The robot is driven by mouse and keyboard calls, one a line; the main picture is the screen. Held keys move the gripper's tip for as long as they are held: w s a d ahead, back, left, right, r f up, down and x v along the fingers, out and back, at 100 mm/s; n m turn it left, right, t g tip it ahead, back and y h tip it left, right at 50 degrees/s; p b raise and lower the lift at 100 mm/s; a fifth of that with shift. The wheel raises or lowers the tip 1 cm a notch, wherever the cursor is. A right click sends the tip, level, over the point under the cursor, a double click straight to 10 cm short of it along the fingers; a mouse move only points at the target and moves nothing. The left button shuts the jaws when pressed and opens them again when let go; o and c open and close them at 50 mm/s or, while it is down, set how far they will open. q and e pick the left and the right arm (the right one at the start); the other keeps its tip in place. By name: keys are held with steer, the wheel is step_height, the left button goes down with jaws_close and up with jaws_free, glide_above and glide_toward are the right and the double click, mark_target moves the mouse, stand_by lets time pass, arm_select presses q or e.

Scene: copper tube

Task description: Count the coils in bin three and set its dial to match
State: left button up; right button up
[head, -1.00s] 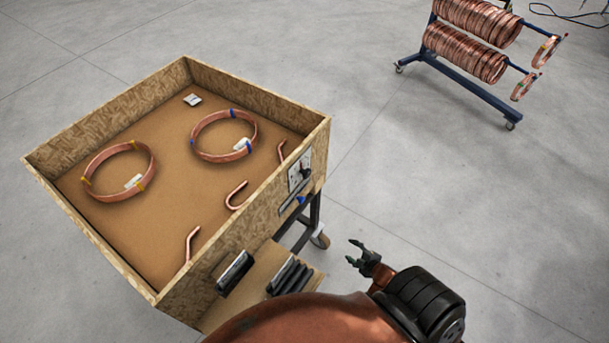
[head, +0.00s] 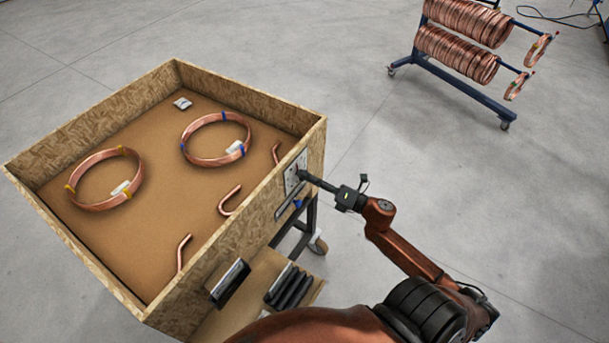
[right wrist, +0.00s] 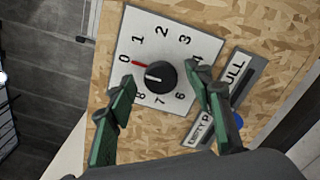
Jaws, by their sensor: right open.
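The wooden bin (head: 225,255) holds two separate copper coils: one with yellow ties (head: 72,188) and one with blue ties (head: 190,152). Each has a white tag. The dial plate (head: 290,186) is on the bin's right outer face. In the right wrist view, the dial plate (right wrist: 190,22) is numbered around a black knob (right wrist: 160,76), with a red pointer (right wrist: 140,65) toward 0. My right gripper (head: 312,179) is at the dial; its green fingers (right wrist: 162,84) are open on either side of the knob, apparently not touching it. My left gripper is not in view.
Short bent copper pieces (head: 230,199) and a small silvery item (head: 182,103) lie in the bin. A FULL/EMPTY slide strip (right wrist: 235,80) is beside the dial. Black holders (head: 230,283) are at the bin's front. A coil rack (head: 460,90) stands back right; floor between is clear.

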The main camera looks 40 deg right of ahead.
steer(key=shift+x, duration=0.85)
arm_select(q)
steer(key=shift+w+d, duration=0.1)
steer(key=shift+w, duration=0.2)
arm_select(e)
steer(key=shift+w, duration=0.25)
steer(key=c, duration=1.2)
steer(key=shift+o, duration=0.2)
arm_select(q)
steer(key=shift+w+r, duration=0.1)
